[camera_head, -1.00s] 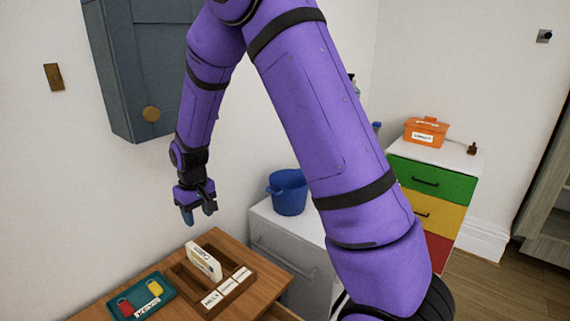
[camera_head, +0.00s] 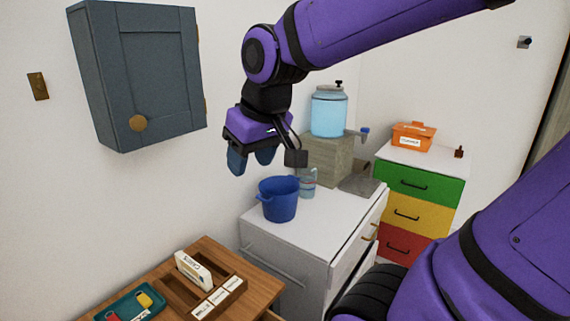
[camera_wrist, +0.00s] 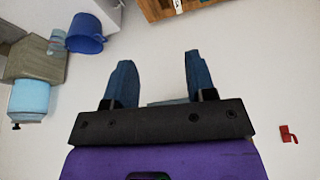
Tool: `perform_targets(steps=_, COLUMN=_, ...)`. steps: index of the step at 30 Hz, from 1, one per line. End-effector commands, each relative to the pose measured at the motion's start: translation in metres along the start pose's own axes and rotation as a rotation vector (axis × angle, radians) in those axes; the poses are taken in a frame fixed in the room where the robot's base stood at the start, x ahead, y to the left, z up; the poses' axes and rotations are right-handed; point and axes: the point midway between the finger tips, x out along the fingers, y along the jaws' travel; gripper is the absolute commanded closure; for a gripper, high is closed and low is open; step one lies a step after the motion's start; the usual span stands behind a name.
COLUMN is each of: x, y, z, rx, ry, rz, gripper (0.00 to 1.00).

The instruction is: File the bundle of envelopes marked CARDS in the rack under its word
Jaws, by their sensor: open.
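The white bundle of envelopes (camera_head: 193,270) stands on edge in the brown wooden rack (camera_head: 180,293). Small dark lettering shows on its top side, too small to read now. The rack has several slots and a row of white word labels (camera_head: 218,297) along its front; the words are too small to read. I cannot tell exactly which slot holds the bundle. My gripper (camera_head: 251,163) is open and empty, with blue fingers pointing down. It is well above the rack, up and to its right in the picture. In the wrist view my fingers (camera_wrist: 158,62) are apart with nothing between them.
A teal tray (camera_head: 128,299) with red and yellow items sits left of the rack on the wooden table (camera_head: 213,247). A blue bucket (camera_head: 279,200) stands on the white cabinet (camera_head: 330,222) below my gripper. A blue-grey wall cabinet (camera_head: 140,75) hangs at left.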

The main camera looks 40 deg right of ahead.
Motion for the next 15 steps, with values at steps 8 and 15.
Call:
perform_targets(steps=8, x=-0.033, y=0.004, z=0.056, rx=0.028, ry=0.076, rz=0.023, gripper=0.49)
perform_targets(steps=15, x=-0.038, y=0.005, z=0.069, rx=0.036, ry=0.091, rz=0.030, gripper=0.49)
